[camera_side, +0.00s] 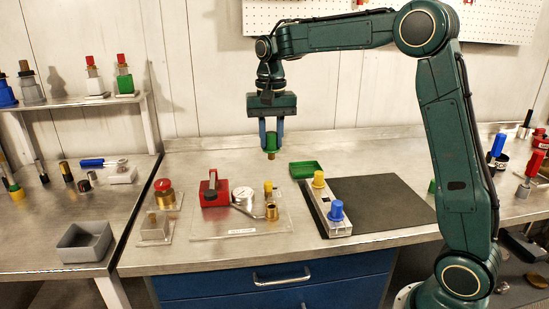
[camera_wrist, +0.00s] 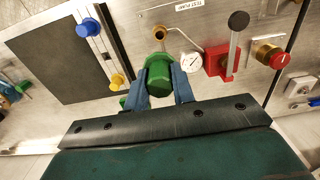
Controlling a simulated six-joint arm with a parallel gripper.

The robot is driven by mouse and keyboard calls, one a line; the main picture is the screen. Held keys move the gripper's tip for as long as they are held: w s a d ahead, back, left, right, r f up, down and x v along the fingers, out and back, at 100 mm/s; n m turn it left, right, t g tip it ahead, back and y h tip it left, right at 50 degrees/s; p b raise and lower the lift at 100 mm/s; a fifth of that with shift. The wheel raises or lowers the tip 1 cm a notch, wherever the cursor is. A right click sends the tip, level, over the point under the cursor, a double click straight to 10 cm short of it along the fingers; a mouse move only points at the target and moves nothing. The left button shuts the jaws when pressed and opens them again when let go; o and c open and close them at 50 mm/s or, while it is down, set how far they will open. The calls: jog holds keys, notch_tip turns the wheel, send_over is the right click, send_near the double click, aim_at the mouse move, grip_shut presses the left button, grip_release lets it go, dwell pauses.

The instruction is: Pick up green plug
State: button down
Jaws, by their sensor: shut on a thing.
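The green plug (camera_side: 271,141) hangs between the blue fingers of my gripper (camera_side: 271,133), above the metal bench in the side view. Its brassy lower end (camera_side: 271,155) points down, clear of the bench. In the wrist view the green plug (camera_wrist: 159,76) sits between the two fingertips of my gripper (camera_wrist: 160,85), which press on its sides. The plug looks upright in the side view.
Below stand the clear test pump plate (camera_side: 240,222) with a red block (camera_side: 214,189), gauge (camera_side: 243,194) and brass fitting (camera_side: 271,212). The black mat (camera_side: 385,205) is mostly bare.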

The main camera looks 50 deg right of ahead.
aim_at(271, 133)
jog(key=shift+r, duration=1.8)
jog(key=c, duration=1.7)
grip_release()
grip_shut()
jog(key=shift+w+d, duration=0.2)
jog(key=shift+d, duration=0.15)
jog(key=w+d+f, duration=0.1)
jog(key=w+d, duration=0.1)
jog(key=d, duration=1.1)
jog(key=w+d, duration=0.1)
jog(key=d, duration=1.2)
jog(key=shift+w+d+f, duration=0.15)
jog(key=shift+w+f, duration=0.2)
